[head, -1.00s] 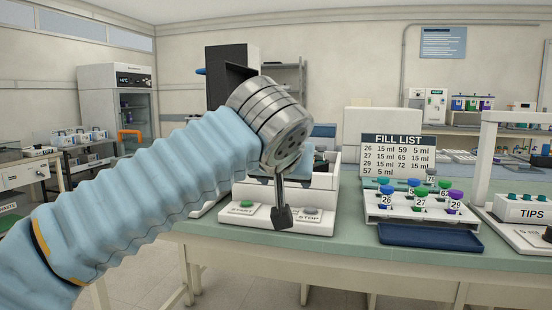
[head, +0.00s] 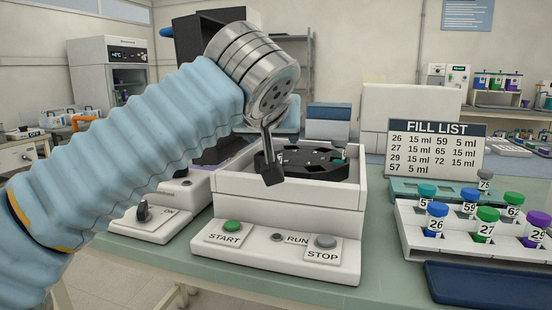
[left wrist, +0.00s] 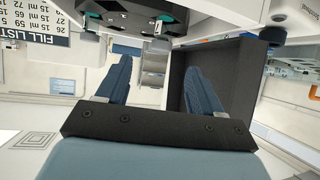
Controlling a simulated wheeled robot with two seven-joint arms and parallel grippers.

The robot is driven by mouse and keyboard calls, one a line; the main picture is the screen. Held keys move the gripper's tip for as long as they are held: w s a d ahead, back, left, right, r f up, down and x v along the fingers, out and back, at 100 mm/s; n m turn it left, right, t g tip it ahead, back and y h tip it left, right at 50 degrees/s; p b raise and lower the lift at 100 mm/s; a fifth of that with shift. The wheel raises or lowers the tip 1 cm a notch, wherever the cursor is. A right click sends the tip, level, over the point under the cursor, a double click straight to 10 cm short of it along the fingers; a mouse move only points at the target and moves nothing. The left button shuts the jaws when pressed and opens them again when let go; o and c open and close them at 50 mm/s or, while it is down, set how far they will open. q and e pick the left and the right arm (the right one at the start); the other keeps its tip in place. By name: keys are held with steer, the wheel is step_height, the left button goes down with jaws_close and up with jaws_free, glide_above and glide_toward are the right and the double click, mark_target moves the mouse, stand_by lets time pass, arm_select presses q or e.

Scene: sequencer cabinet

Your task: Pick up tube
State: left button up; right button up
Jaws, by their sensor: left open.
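Capped, numbered tubes stand in a white rack at the right of the head view: blue-capped tube 26 (head: 436,220), green-capped tube 27 (head: 485,224) and purple-capped tube 29 (head: 535,229), with several more behind. A white machine (head: 290,191) with a dark round rotor (head: 318,163) stands in the middle, its top open. My left gripper (head: 270,160) is in front of the rotor in the picture, well left of the rack. Its two fingers are apart and empty in the left wrist view (left wrist: 158,66). My right gripper is not in view.
START (head: 232,227) and STOP (head: 325,242) buttons are on the machine's front panel. A FILL LIST sign (head: 436,146) stands behind the rack (head: 420,245). A dark blue tray (head: 485,287) lies in front of it. Another device with a knob (head: 150,219) stands left of the machine.

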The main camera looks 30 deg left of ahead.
mark_target(274, 145)
arm_select(q)
steer(key=x, duration=1.1)
steer(key=shift+w+a+p, duration=0.1)
steer(key=shift+a+p, duration=0.1)
steer(key=shift+p, duration=0.15)
steer(key=c, duration=1)
steer(key=shift+c, duration=0.2)
